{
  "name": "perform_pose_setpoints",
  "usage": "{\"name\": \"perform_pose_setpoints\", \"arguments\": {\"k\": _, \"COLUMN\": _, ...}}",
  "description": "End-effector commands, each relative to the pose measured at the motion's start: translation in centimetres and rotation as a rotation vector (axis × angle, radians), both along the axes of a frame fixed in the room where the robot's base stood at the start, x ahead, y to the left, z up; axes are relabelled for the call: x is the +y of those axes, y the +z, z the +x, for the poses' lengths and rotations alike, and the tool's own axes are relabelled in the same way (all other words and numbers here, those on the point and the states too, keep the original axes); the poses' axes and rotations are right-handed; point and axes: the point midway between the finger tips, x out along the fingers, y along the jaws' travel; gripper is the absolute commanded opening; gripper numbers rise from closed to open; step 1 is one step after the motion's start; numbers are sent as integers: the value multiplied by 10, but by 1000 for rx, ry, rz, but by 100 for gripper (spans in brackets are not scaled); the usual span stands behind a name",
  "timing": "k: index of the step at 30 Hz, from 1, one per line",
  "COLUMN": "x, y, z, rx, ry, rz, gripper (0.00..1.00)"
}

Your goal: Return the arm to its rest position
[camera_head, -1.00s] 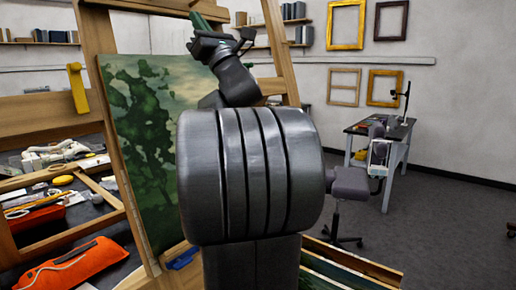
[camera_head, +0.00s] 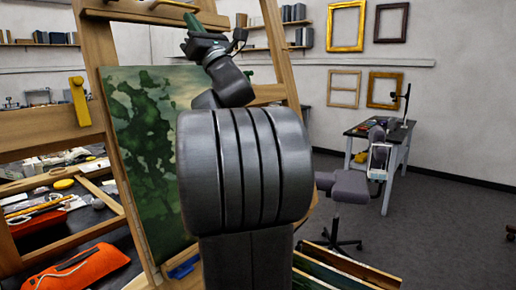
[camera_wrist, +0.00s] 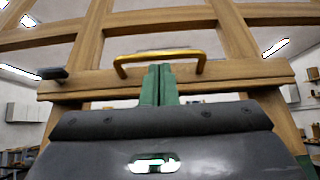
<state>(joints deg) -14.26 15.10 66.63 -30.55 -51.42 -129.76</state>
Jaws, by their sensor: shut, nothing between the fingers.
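My arm rises through the middle of the head view, with a large dark ribbed joint in front. My gripper (camera_head: 192,20) is at the upper end, with its green fingers pointing up near the easel's top crossbar. In the wrist view the green fingers (camera_wrist: 159,72) are together with nothing between them. They appear just below a brass handle (camera_wrist: 160,56) on the wooden crossbar (camera_wrist: 80,85); I cannot tell whether they touch it. The handle also shows in the head view (camera_head: 175,5).
The wooden easel (camera_head: 92,60) holds a green landscape painting (camera_head: 145,130) close behind my arm. A cluttered table with an orange pouch (camera_head: 75,268) is at left. A grey chair (camera_head: 345,187) and a work table (camera_head: 375,130) stand at right. Open floor lies beyond.

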Motion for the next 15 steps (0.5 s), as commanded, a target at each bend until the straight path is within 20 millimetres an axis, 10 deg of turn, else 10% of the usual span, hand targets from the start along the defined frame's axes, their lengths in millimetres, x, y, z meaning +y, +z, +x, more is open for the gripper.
{"name": "perform_pose_setpoints", "arguments": {"k": 15, "x": 12, "y": 13, "z": 8, "rx": 5, "ry": 0, "rz": 0, "gripper": 0}}
